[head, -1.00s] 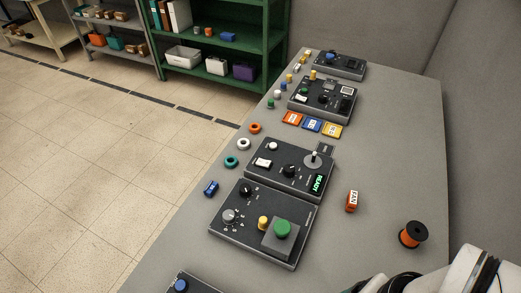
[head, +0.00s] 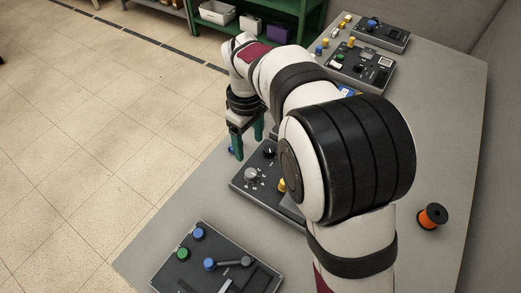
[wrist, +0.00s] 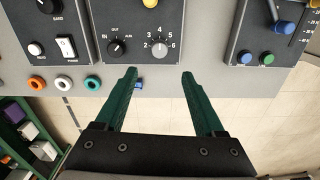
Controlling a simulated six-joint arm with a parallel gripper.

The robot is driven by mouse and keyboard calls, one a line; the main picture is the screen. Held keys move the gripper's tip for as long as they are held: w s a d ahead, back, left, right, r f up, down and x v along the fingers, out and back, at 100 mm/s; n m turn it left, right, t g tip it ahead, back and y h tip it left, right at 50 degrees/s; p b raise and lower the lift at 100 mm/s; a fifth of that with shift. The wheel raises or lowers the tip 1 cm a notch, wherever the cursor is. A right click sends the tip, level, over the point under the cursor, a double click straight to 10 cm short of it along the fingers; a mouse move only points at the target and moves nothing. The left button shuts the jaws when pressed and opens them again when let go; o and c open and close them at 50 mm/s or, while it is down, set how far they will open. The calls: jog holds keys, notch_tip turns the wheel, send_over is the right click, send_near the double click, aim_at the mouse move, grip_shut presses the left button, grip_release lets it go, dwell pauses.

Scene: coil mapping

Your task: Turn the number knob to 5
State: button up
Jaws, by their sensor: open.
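The number knob (wrist: 159,49) is a silver-grey dial with figures from 2 to 6 readable around it in the wrist view. Its pointer is too small to read. In the head view it shows as a grey dial (head: 251,174) on a dark panel (head: 240,184). My gripper (wrist: 159,73) is open and empty, with two green fingers. In the wrist view the knob appears between and just beyond the fingertips, apart from them. In the head view my gripper (head: 249,148) hangs near the panel's far-left side. My arm hides much of the panel.
A black selector knob (wrist: 115,46) is beside the number knob. A yellow button (head: 282,184) is on the same panel. Another panel (head: 200,262) with blue and green buttons stands nearer. An orange spool (head: 432,216) lies at right.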

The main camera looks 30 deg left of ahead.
aim_at(251, 173)
notch_tip(251, 173, down, 13)
jog(key=shift+f, duration=0.1)
grip_shut()
dwell(0.3)
